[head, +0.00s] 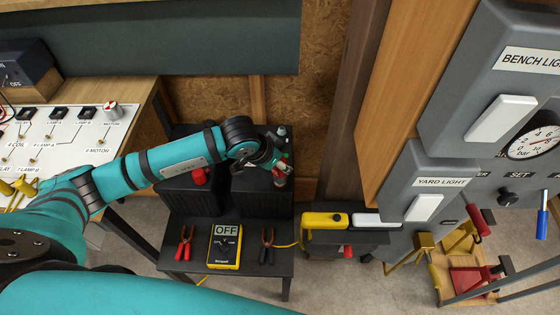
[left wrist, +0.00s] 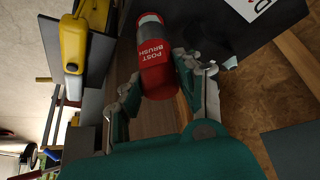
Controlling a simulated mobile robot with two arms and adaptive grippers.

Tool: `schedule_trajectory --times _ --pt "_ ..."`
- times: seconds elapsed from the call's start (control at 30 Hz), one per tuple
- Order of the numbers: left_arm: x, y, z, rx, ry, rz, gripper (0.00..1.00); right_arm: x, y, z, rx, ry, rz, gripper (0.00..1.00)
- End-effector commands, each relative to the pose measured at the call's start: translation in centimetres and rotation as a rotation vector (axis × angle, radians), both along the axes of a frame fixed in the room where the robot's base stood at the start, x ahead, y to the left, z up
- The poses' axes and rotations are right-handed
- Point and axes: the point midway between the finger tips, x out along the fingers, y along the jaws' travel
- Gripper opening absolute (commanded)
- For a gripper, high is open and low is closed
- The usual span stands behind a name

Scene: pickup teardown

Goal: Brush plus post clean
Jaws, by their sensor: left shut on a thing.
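My left gripper (head: 272,160) is shut on the red post brush (left wrist: 155,62), which has grey at its far end and white "POST BRUSH" lettering in the left wrist view. In that view the gripper's fingers (left wrist: 160,88) lie on both sides of the brush. In the head view the brush (head: 280,178) is partly hidden by the gripper, above the right black battery box (head: 262,198). I cannot tell whether it touches a post. A red cap (head: 199,177) shows on the left black box. The plus post itself is not clear. My right gripper is not in view.
A low black table (head: 212,272) holds a yellow meter (head: 224,246) reading OFF, a red clamp (head: 185,243) and a black clamp (head: 267,246). Grey switch boxes (head: 440,165) and a wooden post flank the right side. A workbench panel (head: 60,140) is at left.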

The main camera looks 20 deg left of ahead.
Motion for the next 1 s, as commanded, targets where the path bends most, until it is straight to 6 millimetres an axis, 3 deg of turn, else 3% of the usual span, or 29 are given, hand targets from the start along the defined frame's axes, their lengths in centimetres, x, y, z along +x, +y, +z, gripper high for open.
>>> schedule_trajectory --times 1.0 --pt "0.02 0.00 -0.75 0.000 -0.001 0.000 0.01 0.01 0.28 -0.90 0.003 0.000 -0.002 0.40"
